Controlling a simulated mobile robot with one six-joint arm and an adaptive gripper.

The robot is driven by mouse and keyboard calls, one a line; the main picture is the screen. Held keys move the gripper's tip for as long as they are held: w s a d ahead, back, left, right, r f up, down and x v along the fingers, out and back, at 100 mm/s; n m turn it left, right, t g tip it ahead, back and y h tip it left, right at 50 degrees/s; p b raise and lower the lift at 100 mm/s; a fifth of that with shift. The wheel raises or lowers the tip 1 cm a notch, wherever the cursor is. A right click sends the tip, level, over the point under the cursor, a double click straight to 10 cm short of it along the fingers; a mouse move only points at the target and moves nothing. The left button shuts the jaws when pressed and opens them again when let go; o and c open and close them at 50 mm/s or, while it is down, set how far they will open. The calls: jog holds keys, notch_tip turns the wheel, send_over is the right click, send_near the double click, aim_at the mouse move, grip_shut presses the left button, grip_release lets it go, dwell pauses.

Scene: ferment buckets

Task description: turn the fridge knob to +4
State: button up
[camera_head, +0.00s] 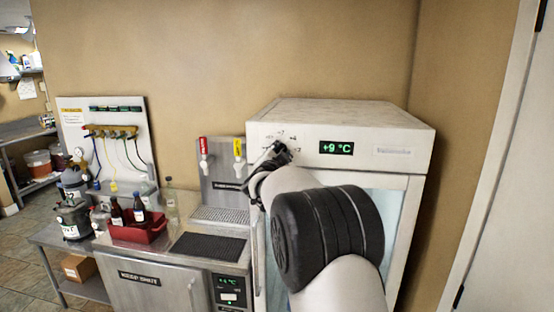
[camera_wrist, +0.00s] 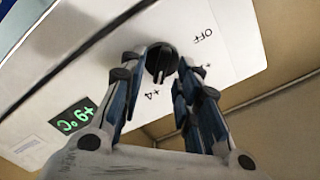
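The fridge (camera_head: 355,110) stands at the right of the head view, and its display (camera_head: 336,148) reads +9 °C. The display (camera_wrist: 74,118) shows upside down in the wrist view. The black fridge knob (camera_wrist: 162,58) is on the front panel, with OFF and +4 (camera_wrist: 152,94) printed near it. A pale pointer mark shows on the knob's lower side in the wrist view; its exact setting is unclear. My gripper (camera_wrist: 160,70) is open, its fingertips on either side of the knob with small gaps. In the head view my gripper (camera_head: 274,156) hides the knob.
Left of the fridge are a tap tower (camera_head: 222,170), a black mat (camera_head: 207,247) and a red crate (camera_head: 140,234) with bottles on a steel counter. The fridge's door handle (camera_head: 255,255) is below the panel. A wall is close on the fridge's right.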

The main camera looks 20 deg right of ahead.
jog(key=v, duration=1.1)
jog(key=shift+s, duration=0.15)
jog(key=shift+a+r, duration=0.1)
jog(key=shift+a, duration=0.05)
jog(key=s+a+f+n+g+y+b, duration=0.2)
jog(key=s+a+f+n+y, duration=0.2)
jog(key=s+a+n+y, duration=0.85)
jog(key=s+a+f+n+g+h+b, duration=0.1)
jog(key=s+f+g, duration=0.3)
jog(key=s, duration=1.1)
jog(key=s+a+f+n+g+h, duration=0.1)
jog(key=s+f+g, duration=0.3)
jog(key=s+f, duration=0.7)
jog(key=s+a+n, duration=0.1)
jog(key=s, duration=0.4)
jog(key=shift+a+f+b, duration=0.2)
jog(key=shift+a+b, duration=0.05)
jog(key=shift+b, duration=0.1)
